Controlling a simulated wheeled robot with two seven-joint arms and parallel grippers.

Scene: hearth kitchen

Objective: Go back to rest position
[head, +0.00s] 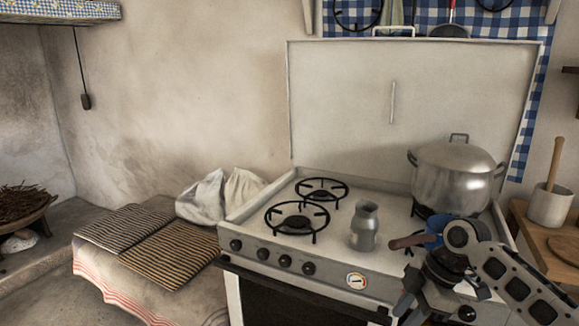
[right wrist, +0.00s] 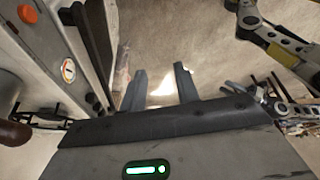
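My right arm comes in from the right in the head view. My right gripper (head: 412,308) hangs in front of the stove's front right part, pointing down. In the right wrist view, my right gripper (right wrist: 160,84) has its two fingers apart with nothing between them, only floor behind. My left gripper does not show in the head view. Jointed arm parts show at the right of the right wrist view, but no left gripper can be made out there.
The stove (head: 335,262) has a raised lid (head: 350,105). On it stand a large lidded pot (head: 452,185), a grey jug (head: 364,228) and a blue pan (head: 437,226) with a brown handle, partly behind my arm. Striped cloths (head: 170,252) and white sacks (head: 200,198) lie left.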

